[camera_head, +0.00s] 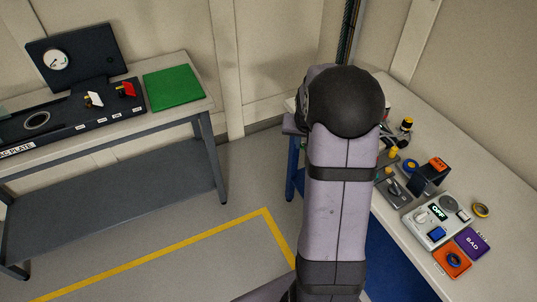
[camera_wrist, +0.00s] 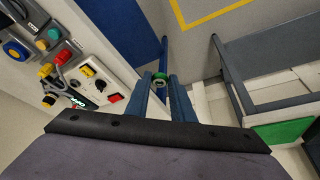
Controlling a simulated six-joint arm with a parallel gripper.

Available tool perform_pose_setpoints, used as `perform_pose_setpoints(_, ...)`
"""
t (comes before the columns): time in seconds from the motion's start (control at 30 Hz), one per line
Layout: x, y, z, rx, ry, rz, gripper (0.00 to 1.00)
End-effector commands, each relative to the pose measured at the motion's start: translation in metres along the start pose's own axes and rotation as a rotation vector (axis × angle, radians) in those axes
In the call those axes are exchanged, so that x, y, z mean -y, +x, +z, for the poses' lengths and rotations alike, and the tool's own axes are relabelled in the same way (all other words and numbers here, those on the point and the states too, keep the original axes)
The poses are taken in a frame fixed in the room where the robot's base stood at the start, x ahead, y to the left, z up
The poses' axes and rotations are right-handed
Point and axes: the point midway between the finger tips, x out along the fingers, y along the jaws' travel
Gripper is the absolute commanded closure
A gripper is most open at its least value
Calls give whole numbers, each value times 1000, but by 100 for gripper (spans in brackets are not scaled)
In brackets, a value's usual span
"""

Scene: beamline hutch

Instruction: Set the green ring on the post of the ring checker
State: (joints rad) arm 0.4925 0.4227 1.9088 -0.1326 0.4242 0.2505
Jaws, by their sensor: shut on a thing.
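My gripper (camera_wrist: 161,90) is shut on the green ring (camera_wrist: 160,77), which sits between the tips of its two blue fingers. The ring is held in the air, with the floor behind it in the wrist view. In the head view my own arm hides the gripper and the ring. A grey box (camera_head: 432,236) with an OFF display, a white knob and a grey round disc stands on the right bench. It may be the ring checker, but I cannot tell, and I make out no post.
A white control panel (camera_wrist: 100,87) shows in the wrist view. The left bench holds a green mat (camera_head: 173,87).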

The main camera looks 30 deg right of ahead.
Motion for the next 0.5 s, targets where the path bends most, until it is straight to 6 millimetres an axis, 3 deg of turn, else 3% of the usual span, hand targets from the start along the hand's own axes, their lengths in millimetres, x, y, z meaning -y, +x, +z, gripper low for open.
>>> perform_pose_setpoints(0.03, -24, 2, -10, 0, 55, 22, 99)
perform_pose_setpoints(0.2, -96, 9, -30, 0, 217, 90, 99)
perform_pose_setpoints(0.5, -230, 9, -40, 0, 496, 206, 99)
